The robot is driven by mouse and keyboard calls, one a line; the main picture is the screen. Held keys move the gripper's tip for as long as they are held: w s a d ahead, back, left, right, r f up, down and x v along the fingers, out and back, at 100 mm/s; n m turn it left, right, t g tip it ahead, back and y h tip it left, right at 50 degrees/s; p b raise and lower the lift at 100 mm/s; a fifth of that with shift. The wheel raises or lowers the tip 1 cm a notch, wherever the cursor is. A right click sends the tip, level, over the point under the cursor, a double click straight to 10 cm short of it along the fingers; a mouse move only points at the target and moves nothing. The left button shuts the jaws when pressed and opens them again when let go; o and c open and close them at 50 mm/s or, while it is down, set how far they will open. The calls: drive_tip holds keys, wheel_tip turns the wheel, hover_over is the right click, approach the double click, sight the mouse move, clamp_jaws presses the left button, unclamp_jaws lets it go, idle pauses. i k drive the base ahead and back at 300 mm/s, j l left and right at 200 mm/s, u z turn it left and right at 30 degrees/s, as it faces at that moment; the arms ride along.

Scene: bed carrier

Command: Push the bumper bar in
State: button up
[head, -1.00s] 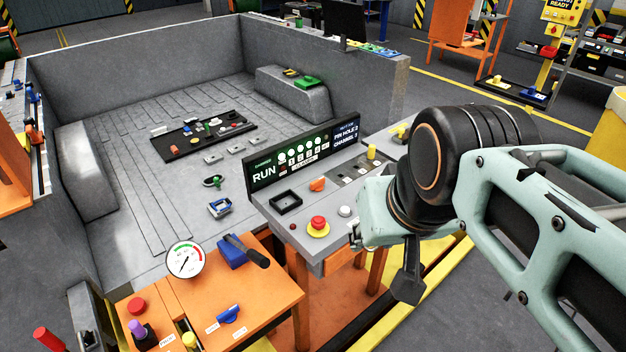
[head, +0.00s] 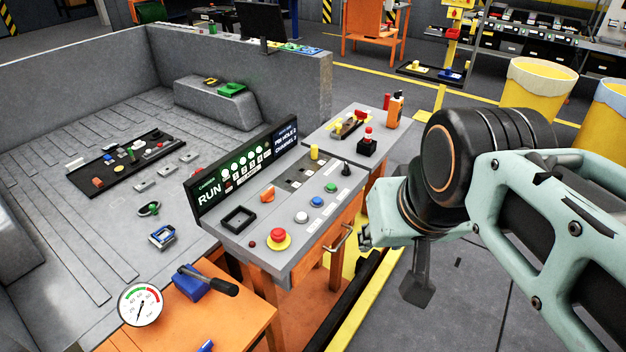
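A thin metal bar (head: 340,238), shaped like a handle, sticks out from the orange front side of the grey control console (head: 240,234). I cannot tell for certain whether this is the bumper bar. My gripper (head: 418,284) hangs at the end of my arm, to the right of the console and its bar. It appears apart from the bar, over the grey floor. Only a dark part of it shows below the pale wrist, so its fingers cannot be made out. Nothing is seen held in it.
The console carries a red mushroom button (head: 278,236) and a lit RUN panel (head: 240,165). An orange table (head: 240,318) with a gauge (head: 140,304) stands at front left. A yellow rail (head: 365,305) runs along the floor.

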sight(323, 333)
drive_tip(key=l+u, duration=0.35)
drive_tip(key=l, duration=0.2)
drive_tip(key=l+u, duration=0.35)
drive_tip(key=l, duration=0.2)
